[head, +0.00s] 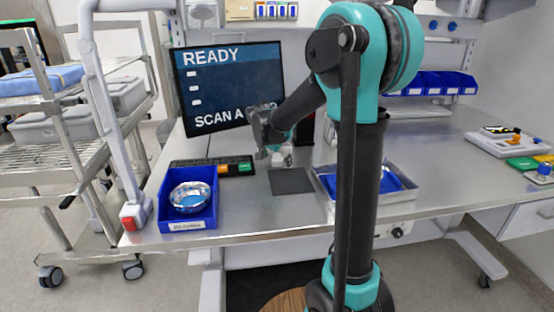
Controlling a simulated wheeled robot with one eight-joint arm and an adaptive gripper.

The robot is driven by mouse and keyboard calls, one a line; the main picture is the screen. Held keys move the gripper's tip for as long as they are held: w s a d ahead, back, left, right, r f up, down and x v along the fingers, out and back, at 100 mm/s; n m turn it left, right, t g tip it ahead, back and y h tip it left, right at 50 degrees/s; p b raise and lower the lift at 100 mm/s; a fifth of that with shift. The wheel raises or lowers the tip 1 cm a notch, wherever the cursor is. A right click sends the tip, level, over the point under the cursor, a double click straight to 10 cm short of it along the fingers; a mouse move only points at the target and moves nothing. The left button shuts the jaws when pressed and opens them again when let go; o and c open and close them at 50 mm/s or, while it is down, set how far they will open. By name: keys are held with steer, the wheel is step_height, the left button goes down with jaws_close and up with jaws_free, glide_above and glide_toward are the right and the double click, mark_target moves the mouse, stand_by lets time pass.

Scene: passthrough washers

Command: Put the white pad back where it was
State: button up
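My gripper (268,150) hangs over the steel bench, in front of the monitor and just behind a dark square mat (291,182). It is small and seen at an angle, so I cannot tell whether its fingers are open or shut. A small whitish object (283,160) shows right beside the fingertips. I cannot tell whether it is the white pad, or whether the gripper touches it. No other white pad is clear in view. The visible part of the dark mat is bare.
A blue bin (173,213) with a metal bowl (190,197) stands at the bench's front left. A metal tray (399,203) with a blue inside is right of the mat, partly behind my arm. The bench's right side has free room.

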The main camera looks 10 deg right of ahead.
steer(key=shift+r, duration=0.1)
steer(key=shift+r, duration=0.2)
steer(key=v, duration=1.2)
steer(key=shift+r, duration=0.4)
steer(key=shift+s, duration=0.1)
